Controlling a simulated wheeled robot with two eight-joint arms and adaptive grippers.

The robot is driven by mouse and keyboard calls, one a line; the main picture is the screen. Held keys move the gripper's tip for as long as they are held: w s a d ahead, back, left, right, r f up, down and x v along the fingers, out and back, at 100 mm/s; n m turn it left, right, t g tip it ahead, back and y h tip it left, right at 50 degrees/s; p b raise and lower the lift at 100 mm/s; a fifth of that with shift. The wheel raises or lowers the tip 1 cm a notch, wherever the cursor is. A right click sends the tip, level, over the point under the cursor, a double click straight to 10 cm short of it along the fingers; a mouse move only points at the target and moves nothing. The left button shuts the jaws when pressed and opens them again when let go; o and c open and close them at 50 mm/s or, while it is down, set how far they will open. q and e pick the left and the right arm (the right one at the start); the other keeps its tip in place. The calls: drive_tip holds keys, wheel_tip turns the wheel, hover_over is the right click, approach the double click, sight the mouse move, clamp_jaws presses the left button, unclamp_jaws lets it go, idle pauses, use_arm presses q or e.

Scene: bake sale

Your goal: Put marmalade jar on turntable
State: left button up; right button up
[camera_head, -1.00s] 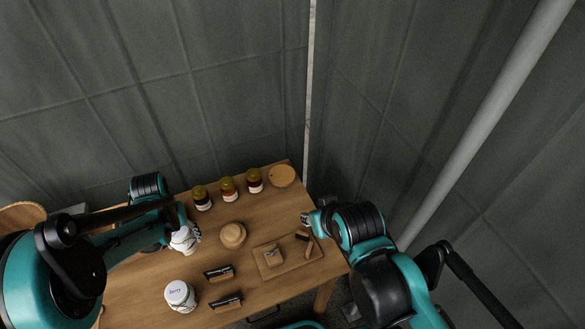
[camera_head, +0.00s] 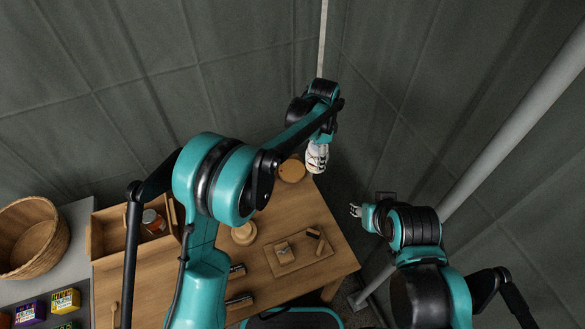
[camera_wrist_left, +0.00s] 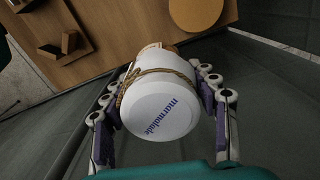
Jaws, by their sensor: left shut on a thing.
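My left gripper (camera_head: 318,146) is shut on a white jar with twine round it, the marmalade jar (camera_head: 317,158). In the left wrist view the lettering "marmalade" shows on the jar (camera_wrist_left: 162,110), between the two fingers (camera_wrist_left: 163,95). It hangs in the air by the table's back right corner. A flat round wooden disc, apparently the turntable (camera_head: 291,171), lies at that corner, partly covered by my arm; it also shows in the left wrist view (camera_wrist_left: 195,12). My right gripper (camera_head: 355,210) is right of the table, apart from the jar; its opening is unclear.
A wooden board (camera_head: 285,268) with small blocks lies on the table (camera_head: 330,228). A round wooden piece (camera_head: 243,233) stands left of it. At left are an open wooden crate (camera_head: 103,240), a wicker basket (camera_head: 33,237) and coloured boxes (camera_head: 66,301). My left arm hides much of the table.

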use_arm(q)
drive_tip(key=shift+d+r+m, duration=0.2)
drive_tip(key=shift+d+m, duration=0.2)
drive_tip(key=shift+d, duration=0.3)
drive_tip(key=shift+w+a+f, duration=0.1)
drive_tip(key=shift+w+f, duration=0.1)
drive_tip(key=shift+w, duration=0.05)
drive_tip(key=w+a+f+b, duration=0.1)
drive_tip(key=w+a+f, duration=0.1)
drive_tip(key=a, duration=0.1)
drive_tip(key=w+a+f+b, duration=0.1)
drive_tip(key=w+a+f, duration=0.1)
drive_tip(key=a, duration=0.1)
drive_tip(key=w+a+f+b, duration=0.1)
drive_tip(key=w+a+f, duration=0.1)
drive_tip(key=a, duration=0.1)
drive_tip(key=shift+w+f, duration=0.15)
drive_tip(key=shift+f, duration=0.2)
drive_tip(key=shift+f+b, duration=1)
drive_tip(key=shift+f, duration=0.9)
drive_tip(key=shift+f, duration=0.15)
drive_tip(key=o, duration=1.6)
